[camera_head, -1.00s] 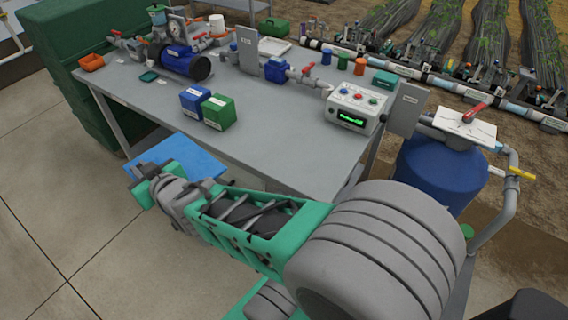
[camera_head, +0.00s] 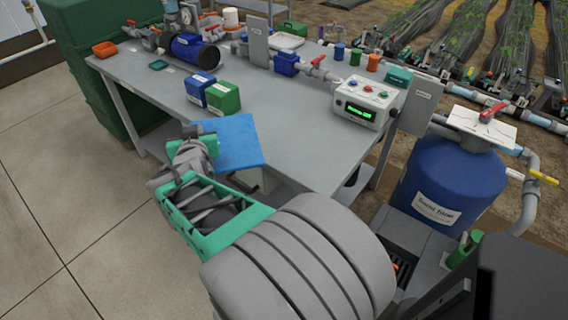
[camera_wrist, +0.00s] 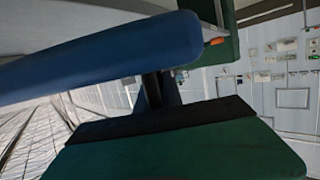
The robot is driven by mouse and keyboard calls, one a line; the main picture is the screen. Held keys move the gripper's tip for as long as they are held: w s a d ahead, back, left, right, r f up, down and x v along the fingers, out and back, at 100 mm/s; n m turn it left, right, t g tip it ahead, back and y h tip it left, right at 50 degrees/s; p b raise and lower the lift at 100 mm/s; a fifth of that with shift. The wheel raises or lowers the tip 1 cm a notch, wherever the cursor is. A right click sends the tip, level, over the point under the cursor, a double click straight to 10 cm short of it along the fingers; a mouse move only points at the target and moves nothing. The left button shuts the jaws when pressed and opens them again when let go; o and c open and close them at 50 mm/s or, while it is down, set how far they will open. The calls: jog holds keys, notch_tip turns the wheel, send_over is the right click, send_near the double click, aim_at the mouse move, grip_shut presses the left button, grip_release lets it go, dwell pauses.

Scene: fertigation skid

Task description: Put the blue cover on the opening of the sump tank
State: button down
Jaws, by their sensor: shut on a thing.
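The blue cover (camera_head: 240,143) is a flat square plate. In the head view it is held tilted near the front edge of the grey table. My gripper (camera_head: 208,143) is shut on its left edge, and the rest of the cover sticks out to the right. In the wrist view the cover (camera_wrist: 100,62) shows nearly edge-on as a wide blue band across the upper left. I cannot make out the sump tank or its opening in these frames.
The grey table (camera_head: 285,125) carries a blue box (camera_head: 197,88) and a green box (camera_head: 222,98) close behind the cover. A white control box (camera_head: 362,103) stands at its right end. A labelled blue tank (camera_head: 450,180) stands at right. Floor at left (camera_head: 70,200) is clear.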

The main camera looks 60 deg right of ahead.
jog(key=s+d+m+g+h+b, duration=0.1)
jog(key=s+d, duration=0.2)
jog(key=s+d+f+m+g+h+b, duration=0.1)
jog(key=s+d+m+g, duration=0.1)
jog(key=s+d, duration=0.1)
jog(key=s+d+m+g+h, duration=0.1)
jog(key=s+d, duration=0.2)
jog(key=shift+s+f+g+b, duration=0.25)
jog(key=shift+s+g+b, duration=0.05)
jog(key=shift+g+b, duration=0.1)
jog(key=s+d+m+g+b, duration=0.2)
jog(key=s+d+m+g, duration=0.15)
jog(key=s, duration=0.45)
jog(key=s+d+m+g+b, duration=0.1)
jog(key=s+d+m+g, duration=0.2)
jog(key=s, duration=0.5)
jog(key=b, duration=0.2)
send_over(304, 143)
jog(key=shift+g+h, duration=0.3)
jog(key=shift+g, duration=0.05)
jog(key=f, duration=0.9)
jog(key=shift+d+f, duration=0.2)
jog(key=shift+f, duration=0.05)
notch_tip(304, 143, down, 3)
jog(key=shift+r, duration=0.1)
jog(key=shift+f, duration=0.2)
jog(key=c, duration=1.5)
grip_release()
